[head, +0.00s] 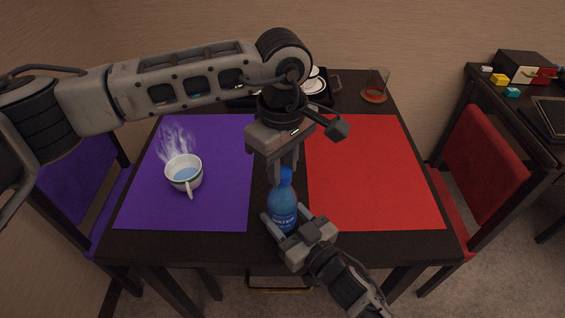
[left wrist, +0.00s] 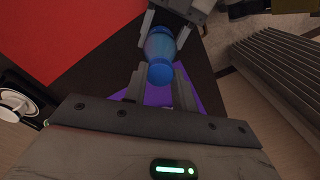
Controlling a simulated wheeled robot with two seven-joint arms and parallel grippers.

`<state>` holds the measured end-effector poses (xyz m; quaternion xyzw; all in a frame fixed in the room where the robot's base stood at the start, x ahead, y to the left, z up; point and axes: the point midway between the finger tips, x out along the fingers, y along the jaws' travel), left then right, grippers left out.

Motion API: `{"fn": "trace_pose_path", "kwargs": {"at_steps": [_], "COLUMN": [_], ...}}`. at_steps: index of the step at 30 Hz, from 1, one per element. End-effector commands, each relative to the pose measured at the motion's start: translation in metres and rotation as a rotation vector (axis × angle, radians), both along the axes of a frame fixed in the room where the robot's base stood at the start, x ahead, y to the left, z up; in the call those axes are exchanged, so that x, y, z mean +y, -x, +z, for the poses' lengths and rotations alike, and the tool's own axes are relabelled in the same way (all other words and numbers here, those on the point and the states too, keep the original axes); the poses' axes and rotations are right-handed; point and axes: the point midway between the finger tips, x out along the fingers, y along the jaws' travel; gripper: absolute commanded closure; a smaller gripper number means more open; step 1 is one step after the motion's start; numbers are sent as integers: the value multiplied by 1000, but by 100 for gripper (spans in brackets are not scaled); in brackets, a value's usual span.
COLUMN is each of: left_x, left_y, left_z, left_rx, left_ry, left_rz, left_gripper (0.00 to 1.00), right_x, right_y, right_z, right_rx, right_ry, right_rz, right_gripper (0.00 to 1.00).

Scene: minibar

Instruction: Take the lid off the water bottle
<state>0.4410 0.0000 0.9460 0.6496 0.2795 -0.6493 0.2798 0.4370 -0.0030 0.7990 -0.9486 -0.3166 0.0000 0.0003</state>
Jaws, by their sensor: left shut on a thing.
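The blue water bottle (head: 283,212) stands upright on the dark table between the purple and red mats. My left gripper (head: 286,167) comes down from above and is shut on the blue lid (head: 285,175) at the bottle's top. In the left wrist view the lid (left wrist: 160,73) sits between the left gripper's fingers (left wrist: 160,88), with the bottle (left wrist: 160,46) beyond it. My right gripper (head: 287,223) comes in from the lower right, with its fingers around the bottle's body. The lid still appears seated on the bottle.
A steaming cup (head: 184,173) stands on the purple mat (head: 225,200). The red mat (head: 370,180) is clear. A glass (head: 376,85) and a dark tray (head: 334,82) with white dishes stand at the back. Chairs flank the table.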

Motion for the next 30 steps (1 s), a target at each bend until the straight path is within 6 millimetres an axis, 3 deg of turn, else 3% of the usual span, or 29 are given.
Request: {"fn": "trace_pose_path", "kwargs": {"at_steps": [24,30], "left_x": [-1,-1], "left_y": [1,0], "left_z": [1,2], "left_rx": [1,2], "left_ry": [-1,0], "left_rz": [2100,2487], "left_gripper": [100,100], "right_x": [0,0], "right_y": [0,0], "right_z": [0,0], "right_rx": [1,1], "right_ry": [-2,-1], "right_rz": [-1,-1], "right_gripper": [100,100]}}
